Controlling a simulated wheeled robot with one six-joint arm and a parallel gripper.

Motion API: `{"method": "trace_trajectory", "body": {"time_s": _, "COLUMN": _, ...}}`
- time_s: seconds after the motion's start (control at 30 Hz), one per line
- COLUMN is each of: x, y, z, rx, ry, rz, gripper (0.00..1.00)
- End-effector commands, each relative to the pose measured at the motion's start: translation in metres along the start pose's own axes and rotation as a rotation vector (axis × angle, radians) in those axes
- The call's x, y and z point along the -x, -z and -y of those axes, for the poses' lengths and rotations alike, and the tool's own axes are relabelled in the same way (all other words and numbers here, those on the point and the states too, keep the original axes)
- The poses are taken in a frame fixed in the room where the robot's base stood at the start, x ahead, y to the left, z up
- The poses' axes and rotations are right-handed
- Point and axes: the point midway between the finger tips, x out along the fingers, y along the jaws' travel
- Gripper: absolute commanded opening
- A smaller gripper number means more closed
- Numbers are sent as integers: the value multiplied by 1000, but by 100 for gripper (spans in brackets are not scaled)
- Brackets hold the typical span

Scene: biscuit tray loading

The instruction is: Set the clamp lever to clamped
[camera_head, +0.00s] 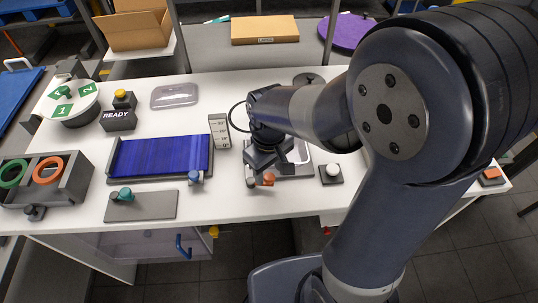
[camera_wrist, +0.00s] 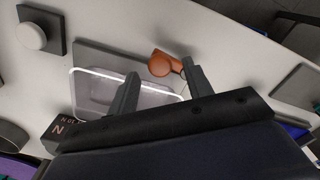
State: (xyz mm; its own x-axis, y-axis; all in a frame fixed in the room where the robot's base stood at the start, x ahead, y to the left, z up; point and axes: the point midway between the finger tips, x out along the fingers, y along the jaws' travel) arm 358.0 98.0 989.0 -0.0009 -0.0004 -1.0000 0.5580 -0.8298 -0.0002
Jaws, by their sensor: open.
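An orange lever (camera_head: 268,179), which looks like the clamp lever, sits at the front edge of a grey base plate (camera_head: 292,172) carrying a clear-walled tray. In the wrist view the lever (camera_wrist: 165,63) shows a round end and a short arm reaching toward the right finger. My gripper (camera_head: 270,168) is open above the plate's front left part. In the wrist view my gripper (camera_wrist: 160,67) has its fingers spread, with the lever between and slightly beyond the tips. I cannot tell whether the right finger touches it. The gripper and arm hide part of the tray.
A white round button on a dark base (camera_head: 332,173) is right of the plate. A scale-marked upright block (camera_head: 219,131) and a blue slatted bed (camera_head: 160,155) with a blue knob (camera_head: 195,177) are to the left. A grey plate with a teal knob (camera_head: 142,206) lies front left.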

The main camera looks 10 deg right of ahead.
Motion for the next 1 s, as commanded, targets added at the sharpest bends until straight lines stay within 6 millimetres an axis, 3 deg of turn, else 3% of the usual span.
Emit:
{"method": "trace_trajectory", "body": {"time_s": 0.2, "x": 46, "y": 1, "z": 0, "rx": 0, "ry": -2, "rz": -7, "gripper": 48}}
{"method": "trace_trajectory", "body": {"time_s": 0.43, "x": 82, "y": 1, "z": 0, "rx": 0, "ry": -1, "rz": -4, "gripper": 48}}
{"method": "trace_trajectory", "body": {"time_s": 0.6, "x": 92, "y": 0, "z": 0, "rx": 0, "ry": -1, "rz": -2, "gripper": 48}}
{"method": "trace_trajectory", "body": {"time_s": 1.0, "x": 92, "y": 0, "z": 0, "rx": 0, "ry": 0, "rz": -1, "gripper": 48}}
